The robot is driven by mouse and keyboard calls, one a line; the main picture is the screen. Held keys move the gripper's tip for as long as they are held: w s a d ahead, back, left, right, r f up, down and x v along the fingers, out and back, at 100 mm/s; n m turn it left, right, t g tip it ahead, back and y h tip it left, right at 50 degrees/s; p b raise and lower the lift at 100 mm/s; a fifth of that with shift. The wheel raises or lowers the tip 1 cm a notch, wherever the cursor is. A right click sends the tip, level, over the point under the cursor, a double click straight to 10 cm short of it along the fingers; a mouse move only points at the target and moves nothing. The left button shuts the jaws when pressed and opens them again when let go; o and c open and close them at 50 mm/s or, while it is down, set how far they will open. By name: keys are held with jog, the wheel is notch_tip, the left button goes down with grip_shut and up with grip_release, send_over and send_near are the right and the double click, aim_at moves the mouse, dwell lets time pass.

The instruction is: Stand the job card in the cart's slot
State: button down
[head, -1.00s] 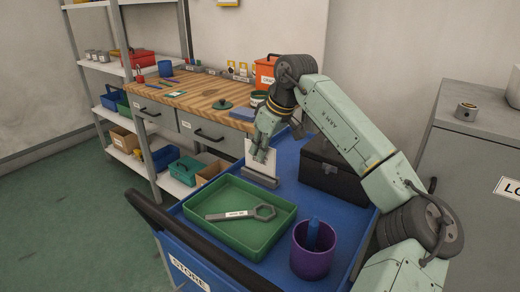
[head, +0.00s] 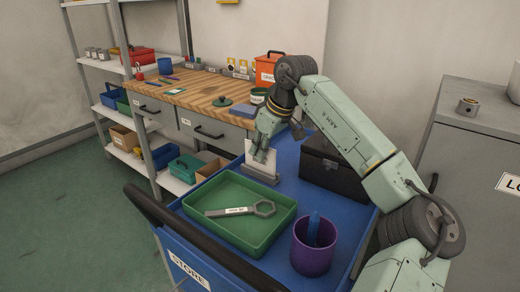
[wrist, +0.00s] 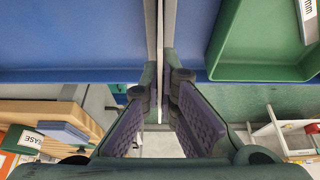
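The job card (head: 248,152) is a thin white sheet standing upright at the far end of the blue cart. It shows edge-on as a narrow pale strip in the wrist view (wrist: 160,100). My gripper (head: 264,157) is at the card, its fingertips (wrist: 160,78) close on both sides of it. The cart's slot is in a grey block (head: 261,174) directly below the card. In the wrist view the card lines up between the block's grey edges. The fingers partly hide the card, and I cannot tell how deep its lower edge sits.
A green tray (head: 222,237) with a wrench (head: 240,210) lies on the blue cart (head: 345,222) in front of the block. A purple cup (head: 313,259) stands front right, and a black box (head: 332,168) is close on the right. A wooden bench (head: 205,90) is behind.

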jog(key=shift+f, duration=0.3)
jog(key=c, duration=2.3)
grip_release()
jog(key=o, duration=0.6)
jog(key=o, duration=0.5)
jog(key=shift+c, duration=0.2)
jog(key=shift+r+p, duration=2.55)
jog(key=shift+r, duration=1.45)
